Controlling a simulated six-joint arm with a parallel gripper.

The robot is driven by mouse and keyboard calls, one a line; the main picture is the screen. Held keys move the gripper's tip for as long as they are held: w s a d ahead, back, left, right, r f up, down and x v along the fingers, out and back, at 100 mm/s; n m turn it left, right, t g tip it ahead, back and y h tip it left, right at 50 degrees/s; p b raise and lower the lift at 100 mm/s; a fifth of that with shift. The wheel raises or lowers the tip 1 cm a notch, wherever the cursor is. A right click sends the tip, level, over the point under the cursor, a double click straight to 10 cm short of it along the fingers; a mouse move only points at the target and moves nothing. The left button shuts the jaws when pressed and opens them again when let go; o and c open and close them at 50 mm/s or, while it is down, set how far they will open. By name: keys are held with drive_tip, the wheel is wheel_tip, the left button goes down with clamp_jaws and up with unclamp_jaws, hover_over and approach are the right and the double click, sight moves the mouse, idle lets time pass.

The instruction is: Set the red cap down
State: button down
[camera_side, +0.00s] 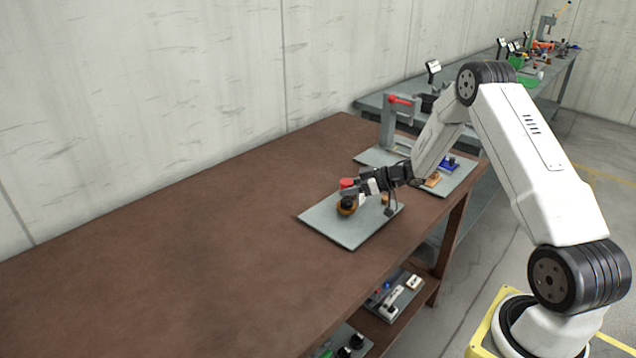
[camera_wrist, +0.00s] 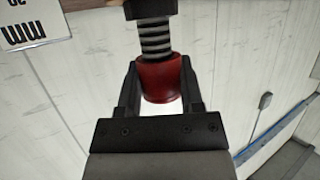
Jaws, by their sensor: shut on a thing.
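The red cap (camera_side: 347,184) is over a small jack (camera_side: 346,206) with an orange-brown and black body, on the grey plate (camera_side: 345,239) on the brown table. My gripper (camera_side: 358,189) reaches in from the right at cap height. In the wrist view, my gripper (camera_wrist: 160,78) has one finger on each side of the red cap (camera_wrist: 160,85) and is shut on it. A dark threaded screw (camera_wrist: 155,38) meets the cap's end in that view. I cannot tell whether the cap is seated on it or just clear.
A second grey plate (camera_side: 373,155) behind carries a grey stand with a red part (camera_side: 400,99) and a blue item (camera_side: 450,164). A white printed label (camera_wrist: 30,22) shows in the wrist view. The brown table's left side (camera_side: 160,260) is clear.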

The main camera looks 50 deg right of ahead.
drive_tip(key=shift+f, duration=0.7)
drive_tip(key=shift+f, duration=0.3)
drive_tip(key=shift+c, duration=1.2)
unclamp_jaws()
drive_tip(key=shift+r, duration=0.1)
drive_tip(key=shift+s+d+r, duration=0.1)
drive_tip(key=shift+s+d, duration=0.05)
drive_tip(key=shift+s, duration=0.05)
drive_tip(key=v, duration=0.7)
drive_tip(key=shift+s, duration=0.15)
drive_tip(key=shift+r, duration=0.15)
